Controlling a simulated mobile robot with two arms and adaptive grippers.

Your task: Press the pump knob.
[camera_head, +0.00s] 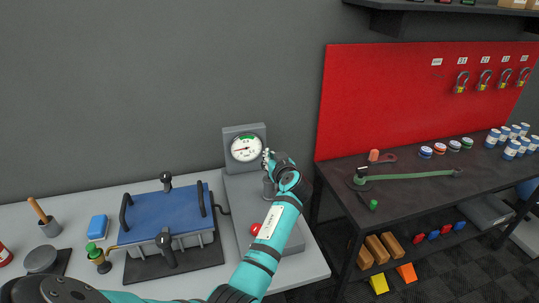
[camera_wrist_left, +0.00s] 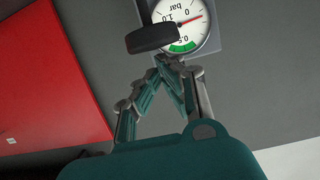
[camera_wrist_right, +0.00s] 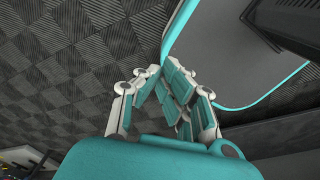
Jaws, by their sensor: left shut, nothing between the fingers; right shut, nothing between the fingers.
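A grey pump unit (camera_head: 233,190) carries a white round gauge (camera_head: 245,148), whose needle points left. In the left wrist view the gauge (camera_wrist_left: 182,22) is upside down and its red needle lies near 0. A dark rounded knob on a short stem (camera_wrist_left: 154,38), apparently the pump knob, stands before the gauge. In the head view it appears as a grey post (camera_head: 269,187), partly hidden by my wrist. My left gripper (camera_head: 266,160) is shut and empty, its tips close to the knob; contact cannot be told. My right gripper (camera_wrist_right: 164,70) is shut and empty, above the floor.
A red knob (camera_head: 255,229) sits on the pump unit beside my left forearm. A blue-lidded box with black clamps (camera_head: 165,211) stands to the left. A dark workbench (camera_head: 415,190) with tools and jars is at the right, before a red pegboard (camera_head: 400,95).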

